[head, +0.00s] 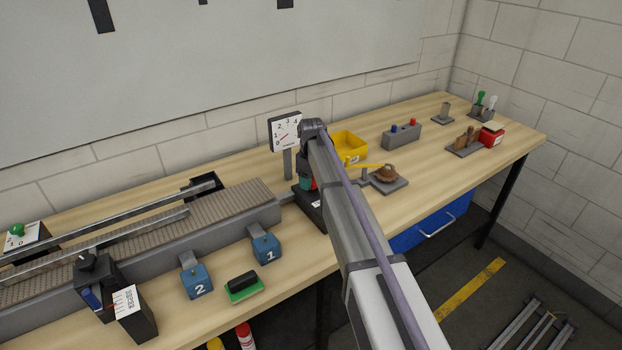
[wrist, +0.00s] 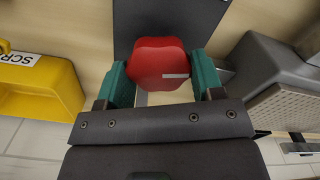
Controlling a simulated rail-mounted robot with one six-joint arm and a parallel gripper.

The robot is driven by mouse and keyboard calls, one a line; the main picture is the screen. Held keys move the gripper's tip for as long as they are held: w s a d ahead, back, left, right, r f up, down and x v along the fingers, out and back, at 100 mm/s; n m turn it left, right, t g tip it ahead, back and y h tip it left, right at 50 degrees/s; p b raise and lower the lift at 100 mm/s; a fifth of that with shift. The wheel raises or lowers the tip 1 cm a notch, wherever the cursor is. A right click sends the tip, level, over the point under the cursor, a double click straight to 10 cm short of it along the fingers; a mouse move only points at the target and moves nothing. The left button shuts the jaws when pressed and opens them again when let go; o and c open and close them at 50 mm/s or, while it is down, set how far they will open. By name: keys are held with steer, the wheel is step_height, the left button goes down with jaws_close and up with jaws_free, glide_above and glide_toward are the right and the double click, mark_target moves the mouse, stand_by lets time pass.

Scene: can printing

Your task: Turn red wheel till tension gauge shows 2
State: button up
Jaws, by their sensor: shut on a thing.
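The red wheel (wrist: 158,58) fills the space between the teal fingertips of my gripper (wrist: 161,76) in the wrist view. The gripper is shut on it, with one finger on each side. A pale mark shows on the wheel's face. In the head view my arm hides most of the wheel, and my gripper (head: 306,184) shows only as a bit of teal. The tension gauge (head: 285,131) stands on a post behind the arm, its white dial numbered from 0 up to 4. Its red needle slants; the exact reading is too small to tell.
A yellow bin (head: 349,145) stands just right of the arm; it also shows in the wrist view (wrist: 45,88). The conveyor (head: 230,208) lies left of the wheel. Blue blocks marked 1 (head: 265,249) and 2 (head: 197,281) sit in front of it.

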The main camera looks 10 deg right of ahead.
steer(key=m, duration=0.6)
steer(key=shift+d, duration=0.1)
steer(key=m, duration=0.6)
steer(key=shift+d+m, duration=0.1)
steer(key=shift+m, duration=0.3)
steer(key=o, duration=0.9)
step_height(320, 180, up, 11)
steer(key=p, duration=1)
steer(key=shift+f+p, duration=0.1)
steer(key=shift+p, duration=0.3)
steer(key=s+f+n+b, duration=0.1)
steer(key=s, duration=1)
steer(key=s+f+n+b, duration=0.1)
steer(key=s+f+b, duration=0.1)
steer(key=s, duration=1)
steer(key=s+f+n+b, duration=0.1)
steer(key=s, duration=1.1)
steer(key=shift+f+b, duration=0.3)
